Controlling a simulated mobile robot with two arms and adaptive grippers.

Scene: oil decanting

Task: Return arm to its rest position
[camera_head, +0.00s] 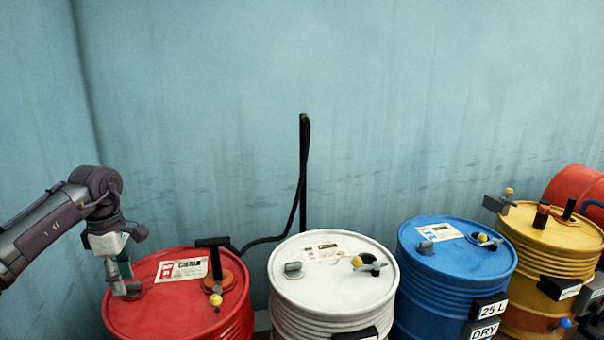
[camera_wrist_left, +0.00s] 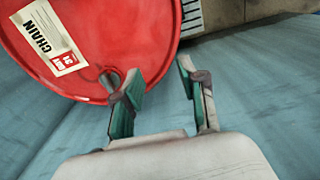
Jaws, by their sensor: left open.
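My left gripper (camera_head: 123,279) is at the left of the head view, pointing down at the left part of the red drum's lid. In the left wrist view its two fingers (camera_wrist_left: 160,88) are apart with nothing between them. The red drum (camera_head: 150,318) stands below and beside it, with a paper label and a black T-shaped handle on its lid. The red lid also shows in the left wrist view (camera_wrist_left: 130,30), with a label reading CHAIN. One finger overlaps the lid's edge there; I cannot tell whether it touches. My right gripper is not in view.
A white drum (camera_head: 335,300), a blue drum (camera_head: 455,262) and a yellow drum (camera_head: 545,232) stand in a row to the right. Another red drum (camera_head: 575,186) is at the far right. A black hose (camera_head: 304,170) rises behind the drums. The wall above is bare.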

